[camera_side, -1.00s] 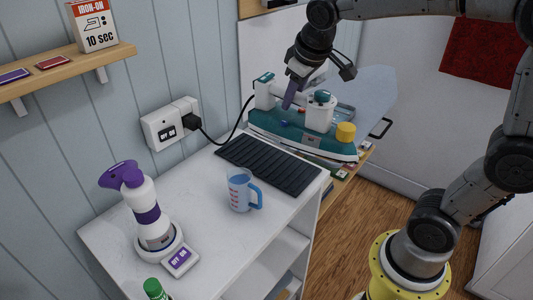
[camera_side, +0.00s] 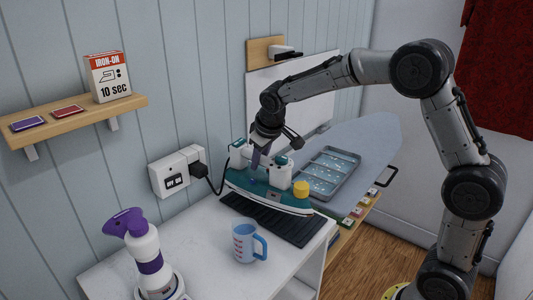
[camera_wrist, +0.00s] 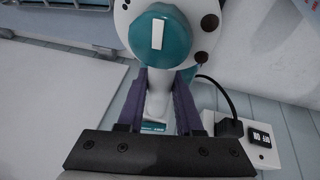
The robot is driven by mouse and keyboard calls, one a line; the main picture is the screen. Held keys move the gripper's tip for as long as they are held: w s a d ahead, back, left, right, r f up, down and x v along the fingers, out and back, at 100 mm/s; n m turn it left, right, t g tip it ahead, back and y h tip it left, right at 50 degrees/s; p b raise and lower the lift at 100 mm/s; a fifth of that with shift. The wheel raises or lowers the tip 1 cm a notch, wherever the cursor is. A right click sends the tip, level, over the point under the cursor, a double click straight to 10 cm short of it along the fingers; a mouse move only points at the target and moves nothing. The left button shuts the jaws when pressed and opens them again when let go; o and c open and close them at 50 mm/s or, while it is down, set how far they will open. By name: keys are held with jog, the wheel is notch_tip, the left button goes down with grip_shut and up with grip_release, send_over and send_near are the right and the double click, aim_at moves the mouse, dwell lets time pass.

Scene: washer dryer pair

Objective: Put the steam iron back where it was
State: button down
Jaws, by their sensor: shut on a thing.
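The steam iron (camera_side: 268,193), with a teal soleplate body, white top and yellow knob, is over the back part of the black ribbed mat (camera_side: 290,229) on the white counter. I cannot tell whether it touches the mat. My gripper (camera_side: 257,160) is shut on the iron's white handle from above. In the wrist view, my gripper's purple fingers (camera_wrist: 165,92) stand on both sides of the handle, and the iron's teal dial (camera_wrist: 157,38) shows ahead. The mat's back part is hidden under the iron.
The iron's black cord runs to a wall socket (camera_side: 176,172). A measuring cup (camera_side: 245,243) stands in front of the mat, and a purple-topped spray bottle (camera_side: 145,250) is at front left. A grey tray (camera_side: 331,173) lies on the ironing board (camera_side: 374,145).

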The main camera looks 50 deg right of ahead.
aim_at(258, 174)
jog(key=shift+w+d+f, duration=0.1)
jog(key=shift+w+f, duration=0.15)
jog(key=shift+w, duration=0.2)
jog(key=shift+w+f, duration=0.15)
jog(key=shift+f, duration=1.65)
jog(key=c, duration=0.6)
grip_release()
jog(key=shift+f, duration=0.2)
jog(key=shift+o, duration=0.2)
jog(key=shift+r, duration=0.1)
jog(key=shift+r, duration=0.3)
jog(key=v, duration=1.2)
jog(key=shift+s+f, duration=0.15)
jog(key=shift+s, duration=0.1)
